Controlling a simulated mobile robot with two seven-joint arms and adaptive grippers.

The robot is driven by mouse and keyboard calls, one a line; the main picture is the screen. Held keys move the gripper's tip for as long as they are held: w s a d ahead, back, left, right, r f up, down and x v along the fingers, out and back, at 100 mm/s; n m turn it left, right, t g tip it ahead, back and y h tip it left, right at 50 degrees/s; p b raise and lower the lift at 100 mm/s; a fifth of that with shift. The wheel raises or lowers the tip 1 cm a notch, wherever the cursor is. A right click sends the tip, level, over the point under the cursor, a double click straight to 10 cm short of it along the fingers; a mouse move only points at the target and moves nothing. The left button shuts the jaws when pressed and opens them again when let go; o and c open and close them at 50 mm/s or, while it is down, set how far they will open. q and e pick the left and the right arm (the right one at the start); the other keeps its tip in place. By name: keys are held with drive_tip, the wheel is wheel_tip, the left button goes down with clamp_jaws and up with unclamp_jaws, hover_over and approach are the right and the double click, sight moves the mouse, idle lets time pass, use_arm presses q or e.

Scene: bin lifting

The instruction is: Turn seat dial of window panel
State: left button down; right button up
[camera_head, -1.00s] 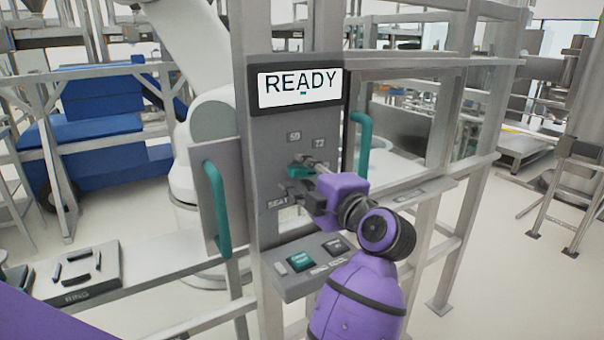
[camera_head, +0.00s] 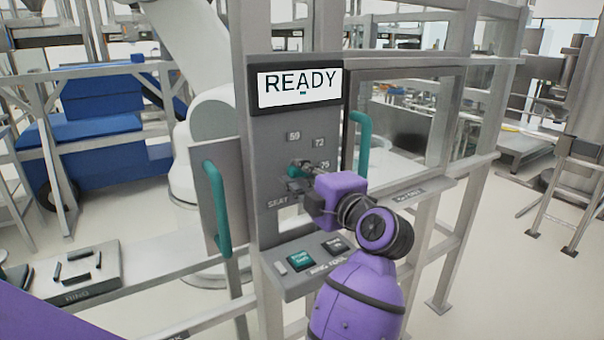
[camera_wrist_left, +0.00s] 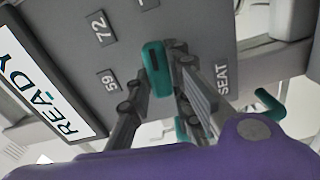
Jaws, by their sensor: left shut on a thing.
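The grey panel (camera_head: 268,130) stands upright on a metal frame, with a lit READY screen (camera_head: 299,89) at its top. The teal seat dial (camera_head: 295,172) sits on the panel's face, partly hidden by my left gripper (camera_head: 304,177). The labels 59, 72 and 75 lie around it, with SEAT below left. In the left wrist view the teal dial (camera_wrist_left: 157,70) shows between the two fingers of my left gripper (camera_wrist_left: 160,85), which is shut on it. My purple left wrist is in front of the panel. My right gripper is not in view.
Below the dial is a ledge with a green button (camera_head: 300,261) and a dark button (camera_head: 335,246). A teal handle (camera_head: 218,210) is left of the panel and another teal handle (camera_head: 362,143) right of it. A tray marked RING (camera_head: 92,290) lies at lower left.

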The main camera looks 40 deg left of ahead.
use_arm(q)
drive_tip(key=n, duration=0.3)
drive_tip(key=shift+p, duration=0.3)
drive_tip(key=n, duration=0.3)
drive_tip(key=shift+f+n, duration=0.15)
drive_tip(key=shift+n, duration=0.15)
drive_tip(key=n, duration=0.3)
drive_tip(key=shift+w+f+n+b, duration=0.1)
drive_tip(key=shift+n+b, duration=0.2)
drive_tip(key=n+b, duration=0.1)
drive_tip(key=n, duration=0.1)
drive_tip(key=shift+d+n, duration=0.1)
drive_tip(key=shift+n, duration=0.3)
drive_tip(key=n+b, duration=0.1)
drive_tip(key=n, duration=0.1)
drive_tip(key=shift+f+n, duration=0.1)
drive_tip(key=shift+n, duration=0.2)
drive_tip(key=n+b, duration=0.1)
drive_tip(key=n, duration=0.1)
drive_tip(key=shift+w+n, duration=0.1)
drive_tip(key=shift+n, duration=0.2)
drive_tip(key=shift+n+b, duration=0.45)
drive_tip(key=shift+n, duration=0.05)
